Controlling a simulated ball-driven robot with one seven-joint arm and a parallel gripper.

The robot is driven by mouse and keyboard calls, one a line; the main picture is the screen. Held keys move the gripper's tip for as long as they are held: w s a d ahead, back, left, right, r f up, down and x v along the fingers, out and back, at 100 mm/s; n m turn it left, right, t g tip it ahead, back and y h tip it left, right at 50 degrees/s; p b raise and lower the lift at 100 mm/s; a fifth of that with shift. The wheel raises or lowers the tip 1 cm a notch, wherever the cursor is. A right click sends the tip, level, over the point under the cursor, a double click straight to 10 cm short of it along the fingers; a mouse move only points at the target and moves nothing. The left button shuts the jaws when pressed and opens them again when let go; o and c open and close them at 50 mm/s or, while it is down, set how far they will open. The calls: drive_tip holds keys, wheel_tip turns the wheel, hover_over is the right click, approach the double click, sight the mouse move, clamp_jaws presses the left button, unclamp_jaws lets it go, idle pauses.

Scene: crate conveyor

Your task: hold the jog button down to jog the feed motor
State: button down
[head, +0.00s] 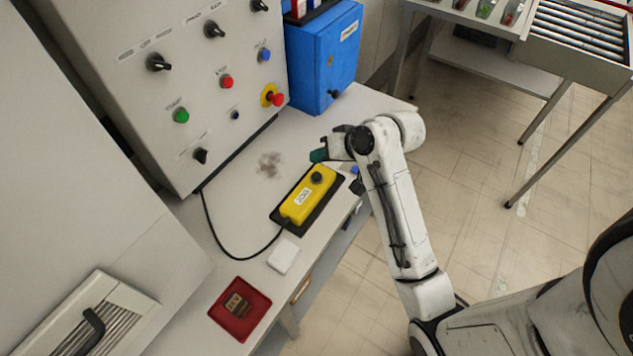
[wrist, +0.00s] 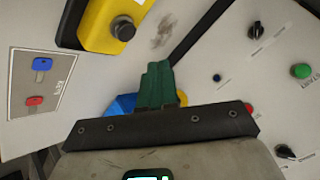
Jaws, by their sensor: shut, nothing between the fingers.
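The yellow jog box (head: 294,212) lies on a black mat on the bench, with a label on its top and a cable from its near end. Its round black jog button (head: 317,178) is at the far end. The button also shows in the wrist view (wrist: 123,28), upper left of the fingers. My gripper (head: 318,156), with green fingertips, is shut and empty, just beyond the button in the head view. The fingertips also show in the wrist view (wrist: 156,84). They look apart from the button; their height above the bench is unclear.
A grey control panel (head: 138,92) with knobs and coloured buttons stands behind the bench, beside a blue box (head: 326,62). A white block (head: 284,256) and a red tray (head: 257,293) lie nearer. A plate with blue and red switches (wrist: 40,85) shows in the wrist view.

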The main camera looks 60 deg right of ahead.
sight(321, 177)
drive_tip(key=shift+f+b, duration=0.6)
drive_tip(key=shift+f, duration=1.15)
idle(0.7)
drive_tip(key=shift+f, duration=0.35)
drive_tip(key=shift+f, duration=0.55)
idle(1.5)
drive_tip(key=shift+r, duration=0.1)
idle(1.5)
drive_tip(key=shift+r+p, duration=0.85)
drive_tip(key=shift+p, duration=0.35)
wheel_tip(321, 177, up, 5)
drive_tip(key=p, duration=0.5)
